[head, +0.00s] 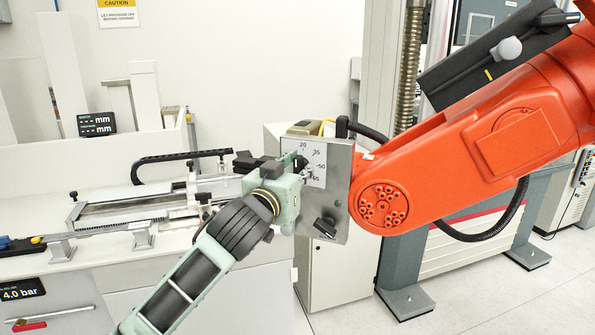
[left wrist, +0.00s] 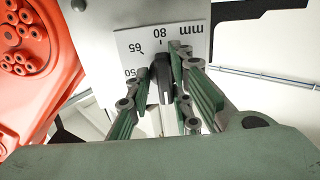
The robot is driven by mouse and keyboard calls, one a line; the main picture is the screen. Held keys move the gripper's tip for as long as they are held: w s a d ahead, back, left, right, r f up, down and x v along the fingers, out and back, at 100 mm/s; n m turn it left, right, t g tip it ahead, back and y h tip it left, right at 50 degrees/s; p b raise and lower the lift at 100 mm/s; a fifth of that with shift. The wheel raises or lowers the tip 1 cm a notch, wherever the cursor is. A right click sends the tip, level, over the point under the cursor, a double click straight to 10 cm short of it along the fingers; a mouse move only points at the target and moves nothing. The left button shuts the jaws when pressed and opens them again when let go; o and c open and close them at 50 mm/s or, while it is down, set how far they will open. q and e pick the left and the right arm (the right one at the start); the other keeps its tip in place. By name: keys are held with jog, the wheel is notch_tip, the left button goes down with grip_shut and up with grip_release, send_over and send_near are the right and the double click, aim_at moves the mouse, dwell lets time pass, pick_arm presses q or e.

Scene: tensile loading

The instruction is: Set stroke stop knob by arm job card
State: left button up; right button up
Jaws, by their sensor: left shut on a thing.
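A grey metal panel (head: 338,190) carries a white scale card (head: 318,160) with numbers such as 20, 35, 50 and 65. In the left wrist view the card (left wrist: 150,42) shows upside down, with 50, 65, 80 and mm legible. The dark stroke stop knob (left wrist: 163,72) stands in front of the card. My left gripper (head: 295,168) is at the card, its green fingers (left wrist: 164,80) shut on the knob from both sides. In the head view the gripper covers most of the knob. The knob's exact pointing is hard to tell. My right gripper is not in view.
A second black knob (head: 325,227) sits lower on the panel. A large orange arm (head: 480,150) stands close at right.

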pick_arm(q)
jog(key=shift+w+a+r, duration=0.1)
jog(key=shift+a, duration=0.1)
grip_shut()
jog(key=m+p, duration=0.2)
jog(key=m, duration=0.2)
jog(key=shift+a+r, duration=0.1)
jog(key=shift+r, duration=0.05)
jog(key=m+p, duration=0.2)
jog(key=m, duration=0.2)
jog(key=shift+r+m, duration=0.1)
jog(key=shift+m, duration=0.2)
jog(key=shift+a+r, duration=0.1)
